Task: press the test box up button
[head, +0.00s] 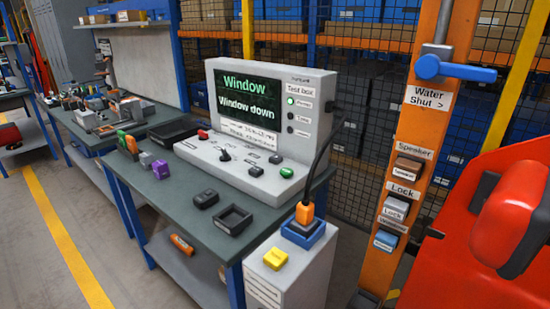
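The test box (322,95) is a pale grey console standing on the dark green workbench. Its screen (246,104) reads "Window" and "Window down", and a green light (291,101) shows beside it. The sloped front panel (228,164) carries a red button (203,134), a green button (287,172), a black button (256,171), another dark button (276,159) and small switches. The panel labels are too small to read, so I cannot tell which control is up. Neither gripper is in view.
A black tray (233,219) and a small black device (205,199) lie in front of the box. A white cabinet (282,278) with a yellow button (275,259) stands at the bench's right end. An orange post (412,118) and a red shape (455,255) occupy the right side.

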